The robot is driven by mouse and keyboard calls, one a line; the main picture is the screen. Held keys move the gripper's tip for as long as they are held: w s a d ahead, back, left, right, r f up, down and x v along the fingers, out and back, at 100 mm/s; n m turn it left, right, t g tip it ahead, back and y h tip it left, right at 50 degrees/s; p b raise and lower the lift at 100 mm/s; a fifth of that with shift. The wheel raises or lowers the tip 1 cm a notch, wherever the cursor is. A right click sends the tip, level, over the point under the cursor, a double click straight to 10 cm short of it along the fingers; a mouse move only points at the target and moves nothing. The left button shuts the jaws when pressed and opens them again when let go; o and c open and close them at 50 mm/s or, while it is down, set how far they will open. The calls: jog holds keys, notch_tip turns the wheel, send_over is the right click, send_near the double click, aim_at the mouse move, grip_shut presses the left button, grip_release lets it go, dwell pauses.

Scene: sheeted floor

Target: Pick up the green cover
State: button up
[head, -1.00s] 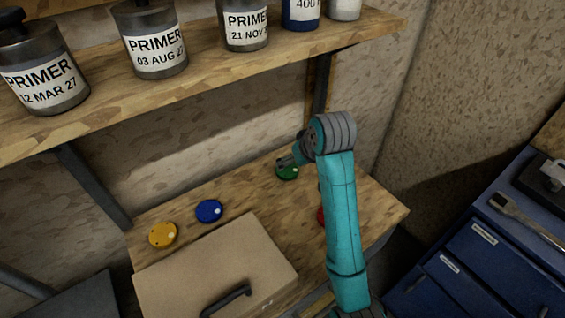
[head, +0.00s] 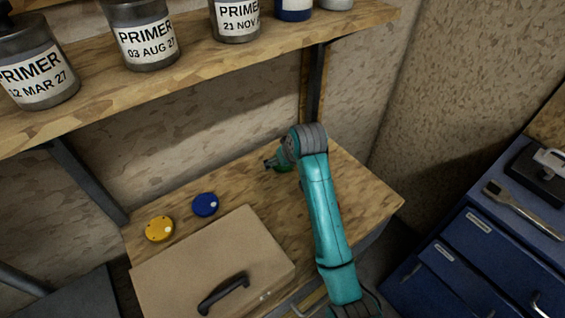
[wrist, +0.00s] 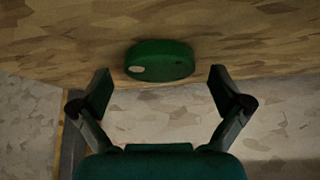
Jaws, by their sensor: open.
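The green cover (wrist: 160,60) is a round, flat disc lying on the wooden bench top. In the wrist view it sits at upper centre, ahead of and between the fingertips. My gripper (wrist: 160,82) is open and empty, with one finger on each side below the cover. In the head view only part of the green cover (head: 283,168) shows, since my gripper (head: 270,164) and wrist hide much of it. I cannot tell from the head view whether a finger touches it.
A blue cover (head: 205,205) and a yellow cover (head: 159,229) lie left on the bench (head: 365,198). A tan case (head: 215,262) with a dark handle fills the front. A shelf (head: 200,72) with primer cans overhangs behind. A blue tool cabinet (head: 470,255) stands right.

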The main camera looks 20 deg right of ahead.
jog(key=c, duration=1.4)
